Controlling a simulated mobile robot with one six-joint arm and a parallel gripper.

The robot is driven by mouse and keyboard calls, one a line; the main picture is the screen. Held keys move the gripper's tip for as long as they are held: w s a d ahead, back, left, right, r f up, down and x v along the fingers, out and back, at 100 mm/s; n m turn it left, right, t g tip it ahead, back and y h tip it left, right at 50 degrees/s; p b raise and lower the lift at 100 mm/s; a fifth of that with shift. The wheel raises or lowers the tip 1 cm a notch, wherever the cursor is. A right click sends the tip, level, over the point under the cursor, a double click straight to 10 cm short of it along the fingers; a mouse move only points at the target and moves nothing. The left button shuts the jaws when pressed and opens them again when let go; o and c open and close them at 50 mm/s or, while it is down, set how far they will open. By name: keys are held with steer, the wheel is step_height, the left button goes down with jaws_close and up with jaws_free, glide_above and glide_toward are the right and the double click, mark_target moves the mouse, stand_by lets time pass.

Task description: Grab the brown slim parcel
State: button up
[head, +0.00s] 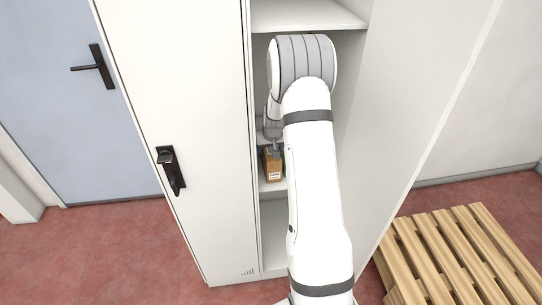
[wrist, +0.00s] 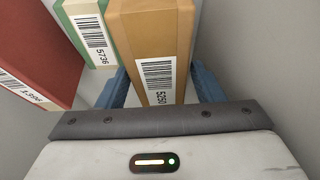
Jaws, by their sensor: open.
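The brown slim parcel (wrist: 157,40), with a white barcode label, stands upright on a cabinet shelf. It also shows in the head view (head: 272,169), just below my gripper (head: 274,146). In the wrist view my gripper (wrist: 160,86) is open, with one blue finger on each side of the brown parcel's near end. The fingertips are partly hidden by the parcels, and I cannot tell whether either finger touches the brown one.
A green parcel (wrist: 92,38) stands close against the brown one's left side. A red parcel (wrist: 38,50) is farther left. The cabinet wall (wrist: 255,60) is on the right. In the head view, a cabinet door (head: 195,130) is left of the opening and a wooden pallet (head: 450,255) lies at right.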

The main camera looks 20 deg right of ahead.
steer(key=p+x, duration=0.1)
steer(key=x, duration=0.2)
steer(key=shift+w, duration=0.15)
steer(key=shift+w+f, duration=0.1)
steer(key=shift+f, duration=0.15)
steer(key=shift+f+b, duration=0.25)
steer(key=shift+b, duration=0.35)
steer(key=shift+c, duration=0.2)
steer(key=c, duration=0.9)
steer(key=shift+c, duration=0.2)
steer(key=shift+r, duration=0.15)
